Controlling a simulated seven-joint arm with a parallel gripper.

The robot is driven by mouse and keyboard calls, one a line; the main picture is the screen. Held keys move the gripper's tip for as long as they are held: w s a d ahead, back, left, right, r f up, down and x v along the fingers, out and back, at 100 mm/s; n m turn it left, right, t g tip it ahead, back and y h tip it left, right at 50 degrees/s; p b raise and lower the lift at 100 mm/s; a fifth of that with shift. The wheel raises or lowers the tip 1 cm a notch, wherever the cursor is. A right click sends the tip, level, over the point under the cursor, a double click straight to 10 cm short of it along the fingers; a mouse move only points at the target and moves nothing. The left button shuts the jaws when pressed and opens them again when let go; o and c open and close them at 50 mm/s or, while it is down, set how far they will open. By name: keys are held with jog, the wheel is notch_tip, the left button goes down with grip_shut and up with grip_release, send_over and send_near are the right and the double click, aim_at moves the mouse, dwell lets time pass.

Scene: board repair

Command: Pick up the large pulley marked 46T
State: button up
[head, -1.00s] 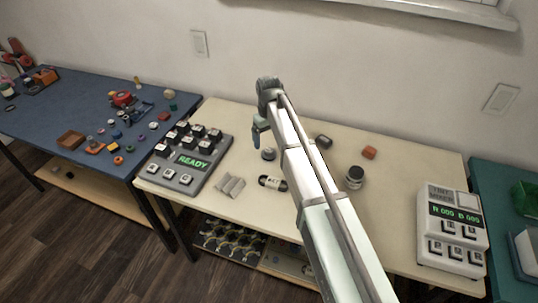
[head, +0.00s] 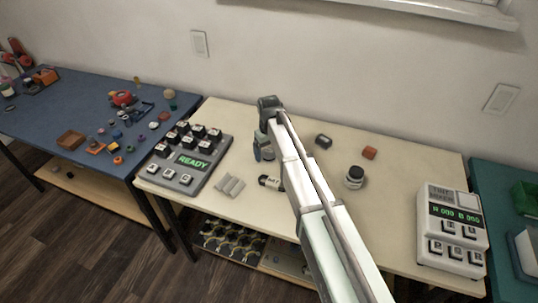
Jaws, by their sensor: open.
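My gripper (head: 262,155) is above the cream table, left of the table's middle, pointing down; its fingers are small here and partly merge with what is behind them. A small dark round part (head: 269,154) is right at the fingers, partly covered by them; I cannot tell whether they touch. The lettering is too small to read surely, so I cannot tell which part is the 46T pulley.
A grey keypad reading READY (head: 189,160) is left of my gripper, with a grey ridged block (head: 230,185) beside it. A dark block (head: 323,141) and an orange block (head: 369,153) lie right of my arm. A white counter device (head: 450,228) stands at the right end.

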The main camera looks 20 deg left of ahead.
jog(key=c, duration=1.1)
jog(key=shift+c, duration=0.2)
